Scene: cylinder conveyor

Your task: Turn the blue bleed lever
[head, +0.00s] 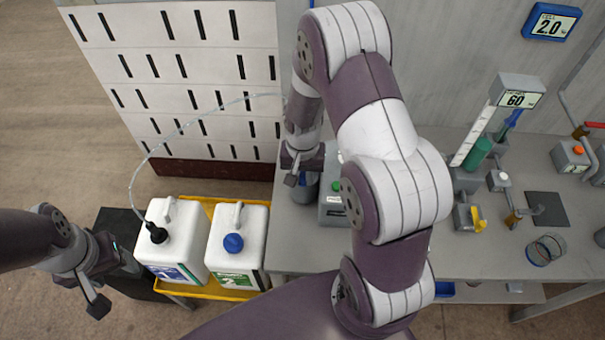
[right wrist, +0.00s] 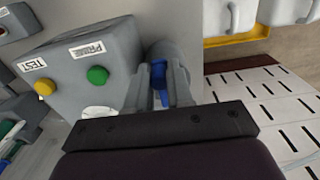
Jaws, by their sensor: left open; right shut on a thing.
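The blue bleed lever (right wrist: 158,75) shows between the two grey fingers of my right gripper (right wrist: 160,88) in the right wrist view. The fingers are shut on it, beside a grey rounded body. In the head view my right gripper (head: 300,177) points down at the left end of the bench, with a little blue showing below it. The lever's exact angle is hard to tell. My left gripper (head: 114,284) is open and empty, to the left of the white canisters.
A grey box with a green PRIME button (right wrist: 97,75) and a yellow TEST button (right wrist: 45,88) stands close beside my right gripper. Two white canisters (head: 172,242) stand in a yellow tray (head: 213,290). The grey bench (head: 470,255) carries more equipment at right.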

